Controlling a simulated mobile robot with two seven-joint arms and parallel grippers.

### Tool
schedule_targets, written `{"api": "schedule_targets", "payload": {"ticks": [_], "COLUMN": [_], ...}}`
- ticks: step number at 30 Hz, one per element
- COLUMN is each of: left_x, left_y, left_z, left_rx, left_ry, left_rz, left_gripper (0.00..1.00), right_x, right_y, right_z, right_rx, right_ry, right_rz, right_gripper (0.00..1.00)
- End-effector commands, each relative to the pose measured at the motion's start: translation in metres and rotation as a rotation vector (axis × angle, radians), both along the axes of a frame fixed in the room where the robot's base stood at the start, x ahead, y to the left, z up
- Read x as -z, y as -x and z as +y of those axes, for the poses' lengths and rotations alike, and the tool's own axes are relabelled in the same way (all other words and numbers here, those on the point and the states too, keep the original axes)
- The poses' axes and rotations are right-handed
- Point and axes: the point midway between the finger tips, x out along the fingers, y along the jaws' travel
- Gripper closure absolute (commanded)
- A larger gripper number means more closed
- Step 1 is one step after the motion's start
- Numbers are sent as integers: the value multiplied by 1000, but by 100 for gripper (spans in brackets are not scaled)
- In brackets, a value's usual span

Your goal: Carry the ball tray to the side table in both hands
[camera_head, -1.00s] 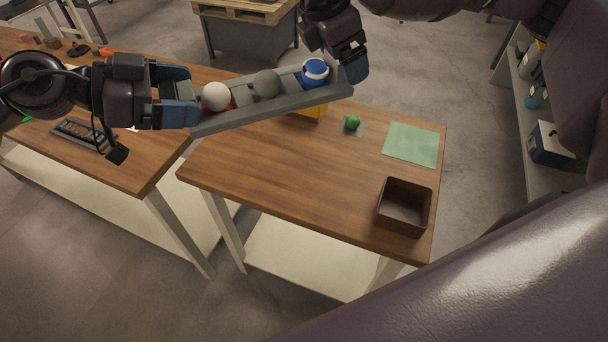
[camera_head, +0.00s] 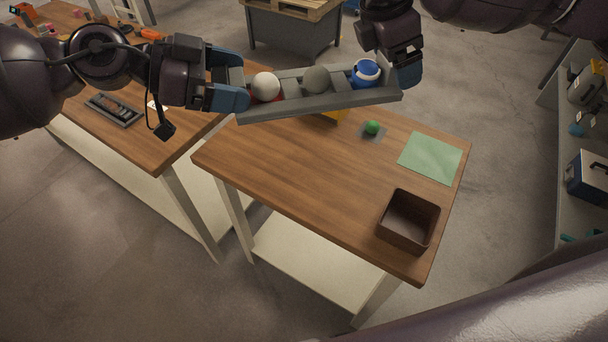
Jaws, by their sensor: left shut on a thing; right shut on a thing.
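The grey ball tray (camera_head: 330,104) is held up in the air above the far part of a wooden-topped table (camera_head: 290,170). In it sit a white ball (camera_head: 266,86) on a red part, a grey ball (camera_head: 316,79) and a blue ball with a white band (camera_head: 364,73). My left gripper (camera_head: 236,84) is shut on the tray's left end. My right gripper (camera_head: 408,72) is shut on its right end. The tray is nearly level, and its fingertip contacts are partly hidden.
On the table are a green ball (camera_head: 372,127) on a small grey pad, a green mat (camera_head: 430,158) and an open brown box (camera_head: 408,221). A yellow object (camera_head: 334,116) shows partly behind the tray. Another wooden table (camera_head: 150,143) stands left; a shelf (camera_head: 565,150) stands right.

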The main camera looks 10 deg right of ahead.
Motion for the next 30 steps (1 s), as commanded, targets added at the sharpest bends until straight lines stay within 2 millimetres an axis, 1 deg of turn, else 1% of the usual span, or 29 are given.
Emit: {"api": "schedule_targets", "payload": {"ticks": [8, 13, 17, 30], "left_x": [0, 7, 18, 68], "left_y": [0, -2, -6, -21], "left_z": [0, 0, 0, 0], "left_rx": [0, -2, -1, -2], "left_ry": [1, 1, 1, 0], "left_rz": [0, 1, 3, 2], "left_gripper": [67, 67, 67, 67], "right_x": [0, 7, 18, 67], "right_y": [0, -2, -5, -20], "right_z": [0, 0, 0, 0], "right_rx": [1, 0, 1, 0], "right_ry": [0, 0, 0, 0], "right_rz": [-1, 1, 2, 1], "right_gripper": [67, 67, 67, 67]}}
